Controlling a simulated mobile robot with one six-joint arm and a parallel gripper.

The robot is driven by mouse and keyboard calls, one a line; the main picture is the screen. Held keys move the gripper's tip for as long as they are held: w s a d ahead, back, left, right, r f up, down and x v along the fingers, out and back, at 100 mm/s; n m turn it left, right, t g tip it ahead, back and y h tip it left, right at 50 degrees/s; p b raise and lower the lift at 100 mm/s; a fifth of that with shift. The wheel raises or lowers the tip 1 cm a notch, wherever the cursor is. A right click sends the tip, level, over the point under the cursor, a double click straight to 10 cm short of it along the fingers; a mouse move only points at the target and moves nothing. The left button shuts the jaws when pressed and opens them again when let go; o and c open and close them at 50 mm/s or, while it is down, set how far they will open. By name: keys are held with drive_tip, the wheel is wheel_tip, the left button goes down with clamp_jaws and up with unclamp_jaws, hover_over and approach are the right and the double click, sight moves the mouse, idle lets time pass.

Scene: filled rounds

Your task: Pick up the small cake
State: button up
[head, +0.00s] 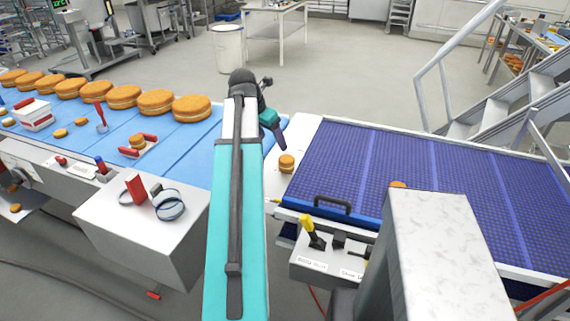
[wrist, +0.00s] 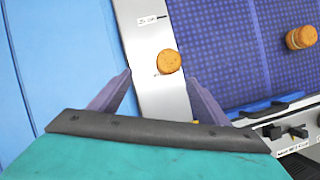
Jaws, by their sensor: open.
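A small round orange-brown cake (head: 286,163) sits on the white strip (head: 292,135) between the two belts. In the wrist view the small cake (wrist: 169,61) lies just beyond my fingertips, between the lines of the two fingers. My gripper (head: 279,143) is open and empty, reaching down close beside the cake in the head view; its two purple fingers (wrist: 159,78) are spread in the wrist view. Another small cake (head: 398,184) is on the purple belt, mostly hidden behind a pale block; it shows more fully in the wrist view (wrist: 301,37).
Large layer cakes (head: 157,102) line the blue belt (head: 190,150) at left, with small cakes and a red-handled tool (head: 101,117). The purple belt (head: 430,160) at right is mostly clear. A blue bar with a black handle (head: 332,205) edges it.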

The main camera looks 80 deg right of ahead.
sight(286, 158)
drive_tip(key=shift+s+a+r+y, duration=0.1)
drive_tip(key=shift+s+a+y, duration=0.05)
drive_tip(key=shift+s, duration=0.3)
drive_tip(key=shift+s+a+r+y, duration=0.1)
drive_tip(key=shift+s+y, duration=0.05)
drive_tip(key=shift+s, duration=0.3)
drive_tip(key=shift+f, duration=0.15)
drive_tip(key=shift+p+x, duration=0.85)
drive_tip(key=shift+x, duration=3.4)
drive_tip(key=shift+d, duration=0.15)
drive_tip(key=shift+p+x, duration=0.7)
drive_tip(key=shift+x, duration=0.5)
drive_tip(key=shift+p+x, duration=0.3)
drive_tip(key=shift+x, duration=1.05)
drive_tip(key=shift+d, duration=0.15)
